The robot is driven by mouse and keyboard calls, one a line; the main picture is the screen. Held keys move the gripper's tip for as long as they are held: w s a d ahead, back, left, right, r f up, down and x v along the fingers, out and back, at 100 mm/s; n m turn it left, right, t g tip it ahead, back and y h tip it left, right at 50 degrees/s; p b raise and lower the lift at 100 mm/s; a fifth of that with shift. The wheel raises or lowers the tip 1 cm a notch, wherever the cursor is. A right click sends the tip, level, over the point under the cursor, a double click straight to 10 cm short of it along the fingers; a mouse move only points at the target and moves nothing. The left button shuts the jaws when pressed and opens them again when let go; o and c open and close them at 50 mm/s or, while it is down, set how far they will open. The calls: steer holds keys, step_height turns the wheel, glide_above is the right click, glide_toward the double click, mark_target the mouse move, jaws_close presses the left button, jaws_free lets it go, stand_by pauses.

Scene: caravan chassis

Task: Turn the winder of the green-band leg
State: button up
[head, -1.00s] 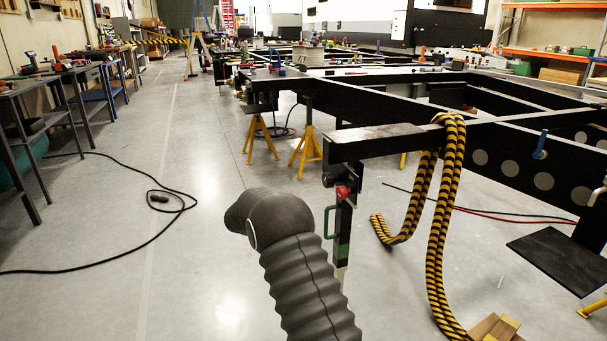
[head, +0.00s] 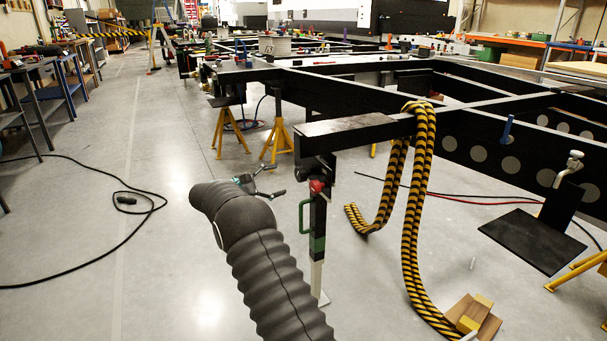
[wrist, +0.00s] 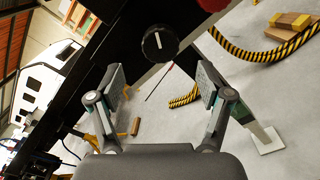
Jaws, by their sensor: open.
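The green-band leg (head: 317,215) stands upright under the near end of the black chassis beam. It has a green band (head: 317,244), a green side handle (head: 302,215) and a red part (head: 317,186) near its top. My gripper (head: 272,182) is open and empty, just left of the leg's top. In the wrist view, a round black knob (wrist: 160,43) with a white line lies beyond my open gripper (wrist: 160,80), apart from the fingers. I cannot tell whether this knob is the winder. The leg's pale foot (wrist: 266,141) shows at right; my finger hides part of the leg.
A yellow-black striped hose (head: 418,200) hangs over the beam (head: 355,130) to the floor, right of the leg. Yellow stands (head: 277,142) are behind. A black cable (head: 140,210) lies on the floor at left. Open floor (head: 165,250) is left of my arm.

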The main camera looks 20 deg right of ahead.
mark_target(297, 176)
steer(key=d, duration=0.8)
steer(key=shift+w+d, duration=0.1)
steer(key=shift+d, duration=0.05)
steer(key=c, duration=1.2)
steer(key=shift+o, duration=0.2)
steer(key=shift+f, duration=0.1)
